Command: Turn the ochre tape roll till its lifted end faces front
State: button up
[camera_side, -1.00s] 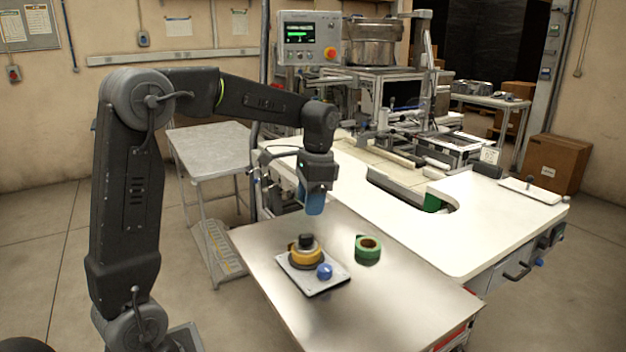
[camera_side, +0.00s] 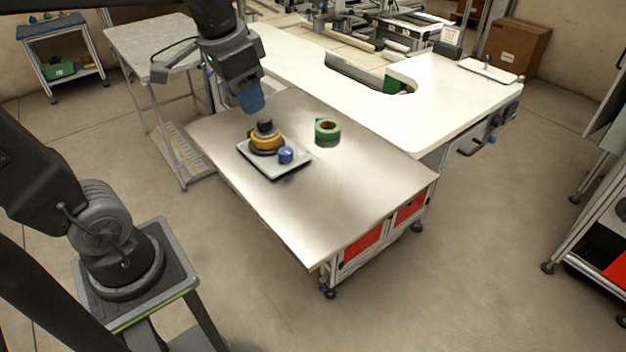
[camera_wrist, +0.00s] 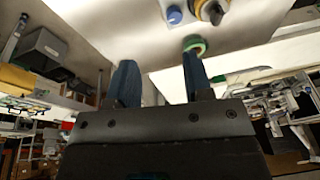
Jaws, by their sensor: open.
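The ochre tape roll (camera_side: 266,141) sits around a dark-topped post (camera_side: 265,126) on a pale square base plate (camera_side: 275,170) on the steel table. It also shows at the top edge of the wrist view (camera_wrist: 211,8). I cannot make out its lifted end. My gripper (camera_side: 252,104) is above and slightly left of the roll in the side view, apart from it. In the wrist view its two blue fingers (camera_wrist: 160,80) stand apart with nothing between them. A blue knob (camera_side: 286,155) is at the plate's front right corner.
A green tape roll (camera_side: 327,131) lies on the steel table (camera_side: 340,200), right of the plate. The table's front and right are clear. A white curved counter (camera_side: 450,100) adjoins behind. A grey side table (camera_side: 150,40) stands at the back left.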

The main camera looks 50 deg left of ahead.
jog(key=s+d+f+n+t, duration=0.1)
jog(key=s+d+f+t, duration=0.1)
jog(key=s, duration=0.4)
jog(key=shift+s+d+f+h, duration=0.3)
jog(key=shift+d+f, duration=0.6)
jog(key=o, duration=0.3)
jog(key=shift+s+d+f+t, duration=0.1)
jog(key=shift+s+f+t, duration=0.1)
jog(key=shift+t, duration=0.1)
jog(key=shift+o, duration=0.3)
jog(key=w+a+r+m+g+y, duration=0.1)
jog(key=w+a+r+m, duration=0.3)
jog(key=w+m, duration=0.4)
jog(key=a+m+g, duration=0.1)
jog(key=m, duration=0.2)
jog(key=shift+w+a+g, duration=0.35)
jog(key=shift+a+g, duration=0.05)
jog(key=m+g, duration=0.2)
jog(key=m, duration=0.8)
send_over(264, 119)
jog(key=d, duration=0.2)
jog(key=shift+y, duration=0.4)
jog(key=f, duration=0.4)
jog(key=a+f, duration=0.1)
jog(key=f, duration=0.4)
jog(key=a+f, duration=0.1)
jog(key=f, duration=0.3)
jog(key=shift+f, duration=0.25)
jog(key=shift+c, duration=0.5)
